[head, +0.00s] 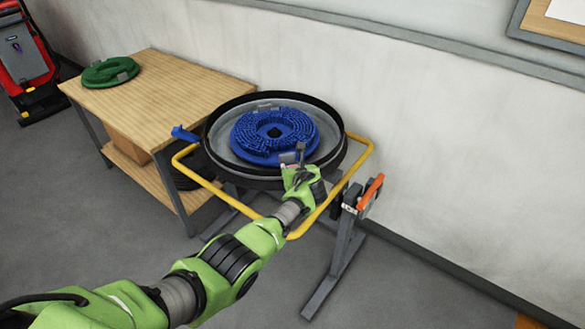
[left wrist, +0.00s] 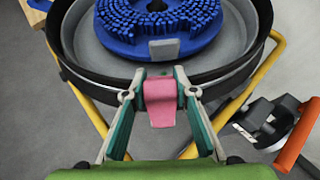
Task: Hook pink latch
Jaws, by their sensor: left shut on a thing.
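The pink latch (left wrist: 160,102) hangs at the near rim of the round black-rimmed tank (left wrist: 90,72) in the left wrist view. My left gripper (left wrist: 161,92) has its two fingers on either side of the latch, shut on it. In the head view my left gripper (head: 297,160) is at the near right rim of the tank (head: 340,150), and it mostly hides the latch there. Whether the latch is hooked cannot be seen. My right gripper is not in view.
A blue brush (head: 250,140) lies in the tank, which a yellow tube frame (head: 362,158) surrounds. An orange-handled clamp (head: 370,190) stands at right. The wall is close behind.

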